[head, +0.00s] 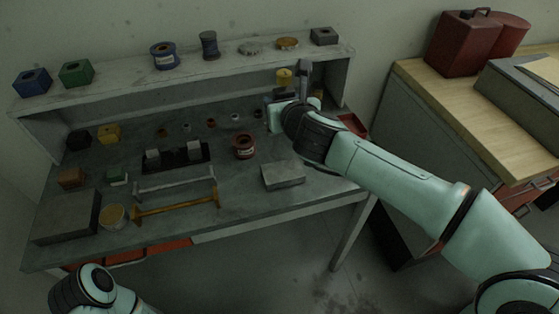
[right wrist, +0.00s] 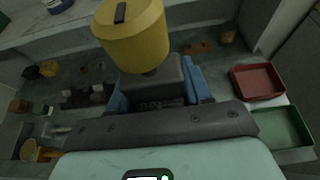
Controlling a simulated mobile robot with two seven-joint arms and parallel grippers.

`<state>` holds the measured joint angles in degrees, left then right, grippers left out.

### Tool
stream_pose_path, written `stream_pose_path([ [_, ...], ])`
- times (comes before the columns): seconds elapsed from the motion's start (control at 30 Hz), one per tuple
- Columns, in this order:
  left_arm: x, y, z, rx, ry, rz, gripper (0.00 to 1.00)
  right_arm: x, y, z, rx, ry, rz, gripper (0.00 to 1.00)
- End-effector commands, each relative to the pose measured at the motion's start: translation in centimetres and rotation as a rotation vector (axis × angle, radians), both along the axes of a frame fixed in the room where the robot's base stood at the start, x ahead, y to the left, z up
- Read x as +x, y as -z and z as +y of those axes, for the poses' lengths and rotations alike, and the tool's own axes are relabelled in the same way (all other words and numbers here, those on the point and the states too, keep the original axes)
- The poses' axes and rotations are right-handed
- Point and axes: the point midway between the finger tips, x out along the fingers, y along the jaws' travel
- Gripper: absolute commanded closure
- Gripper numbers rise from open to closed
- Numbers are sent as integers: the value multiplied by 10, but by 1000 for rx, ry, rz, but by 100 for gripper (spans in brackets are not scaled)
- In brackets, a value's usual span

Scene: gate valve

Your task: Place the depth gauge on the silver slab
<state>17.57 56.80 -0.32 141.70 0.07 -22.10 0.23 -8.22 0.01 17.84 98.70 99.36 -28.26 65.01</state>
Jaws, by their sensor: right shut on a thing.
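The depth gauge, a yellow round body on a dark grey block, is held upright by my right gripper in the right wrist view (right wrist: 130,35). The blue fingers of my right gripper (right wrist: 160,88) are shut on the block. In the head view the yellow body (head: 284,77) shows just above my right gripper (head: 278,98), near the right end of the shelf. I cannot tell its height above the bench. The silver slab (head: 283,176) lies flat near the bench's front right edge, with its top bare. My left gripper is out of view; only part of that arm shows.
A dark red spool (head: 243,147) stands left of and behind the slab. A black tray with grey blocks (head: 178,157) and two handled bars (head: 175,204) lie further left. A larger brownish slab (head: 66,217) lies far left. A red tray (right wrist: 257,81) and green tray (right wrist: 283,127) sit right of my gripper.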

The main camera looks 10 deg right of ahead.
Motion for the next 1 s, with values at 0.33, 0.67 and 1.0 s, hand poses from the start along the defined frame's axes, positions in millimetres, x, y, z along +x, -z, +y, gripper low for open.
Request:
stream_pose_path([
  [0.33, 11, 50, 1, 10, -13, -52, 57, 0, 96, 0, -1, 0, 2, 90],
  [0.67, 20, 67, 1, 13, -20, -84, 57, 0, 130, 0, -1, -1, 1, 90],
  [1.0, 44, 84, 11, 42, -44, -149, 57, 0, 152, 0, 1, -1, -2, 90],
])
